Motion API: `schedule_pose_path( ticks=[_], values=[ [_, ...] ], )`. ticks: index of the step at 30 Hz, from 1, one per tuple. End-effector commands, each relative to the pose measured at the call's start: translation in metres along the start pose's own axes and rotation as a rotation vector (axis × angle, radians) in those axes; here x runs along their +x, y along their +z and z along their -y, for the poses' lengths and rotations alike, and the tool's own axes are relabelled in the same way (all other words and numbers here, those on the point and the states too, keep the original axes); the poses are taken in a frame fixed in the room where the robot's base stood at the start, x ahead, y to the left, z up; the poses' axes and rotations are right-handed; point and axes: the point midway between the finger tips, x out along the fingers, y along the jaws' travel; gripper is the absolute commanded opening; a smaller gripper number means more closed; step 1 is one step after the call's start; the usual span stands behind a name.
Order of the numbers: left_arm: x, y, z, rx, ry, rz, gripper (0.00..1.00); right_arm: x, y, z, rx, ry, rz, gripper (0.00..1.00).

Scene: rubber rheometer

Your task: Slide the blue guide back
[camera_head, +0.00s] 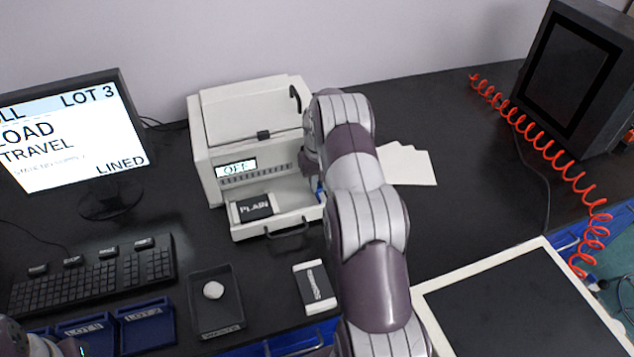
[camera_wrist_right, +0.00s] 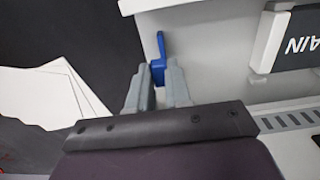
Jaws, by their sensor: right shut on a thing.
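The blue guide (camera_wrist_right: 160,48) is a small upright blue tab at the edge of the machine's pale drawer in the right wrist view. In the head view only a sliver of the blue guide (camera_head: 320,190) shows beside my right arm. My right gripper (camera_wrist_right: 157,82) is shut on the lower part of the guide; the top of the tab sticks out past the fingertips. In the head view my right arm hides the fingers. Of my left arm only a bit shows at the bottom left corner; its fingers are out of the picture.
The white machine (camera_head: 205,150) reads OFF, and its open drawer (camera_head: 250,230) holds a black block marked PLAIN (camera_head: 254,208). White sheets (camera_head: 415,165) lie right of my arm. A dark tray (camera_head: 215,325) with a pale lump and another block (camera_head: 314,288) lie in front.

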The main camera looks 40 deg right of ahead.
Motion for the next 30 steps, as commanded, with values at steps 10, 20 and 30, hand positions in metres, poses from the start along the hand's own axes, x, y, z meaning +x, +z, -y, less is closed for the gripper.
schedule_pose_path(
  ticks=[10, 20, 30],
  values=[
    [0.0, 0.0, 0.0, 0.0, 0.0, 0.0, 0.0, -0.001, -0.001, -0.003, 0.0, 0.004, -0.005, 0.28],
    [0.0, 0.0, 0.0, 0.0, 0.0, 0.0, 0.0, -0.001, -0.001, -0.001, 0.0, 0.001, -0.003, 0.45],
    [0.001, 0.0, 0.0, 0.0, 0.0, 0.0, 0.0, -0.076, 0.0, -0.005, 0.002, 0.0, -0.007, 0.45]
  ],
)
